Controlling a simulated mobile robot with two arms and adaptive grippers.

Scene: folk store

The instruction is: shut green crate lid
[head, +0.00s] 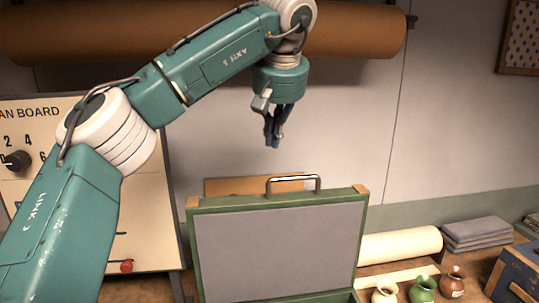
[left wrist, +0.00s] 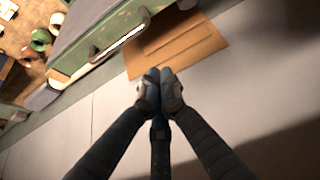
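The green crate's lid (head: 278,248) stands open and upright, with a grey inner panel, a green frame and wooden corners. A metal handle (head: 293,179) is on its top edge; the handle also shows in the left wrist view (left wrist: 120,43). A little of the green crate (head: 350,296) shows below the lid; the rest is cut off by the frame. My left gripper (head: 272,143) is above the lid's top edge, apart from it, pointing down. In the left wrist view its fingertips (left wrist: 160,76) are together with nothing between them. My right gripper is not in view.
A brown board (head: 235,186) is behind the lid. A panel with a dial (head: 16,160) stands at left. Small jugs (head: 422,290), a cream roll (head: 400,244), folded grey cloth (head: 477,233) and a blue box (head: 518,273) are at right. A brown roll (head: 360,31) hangs above.

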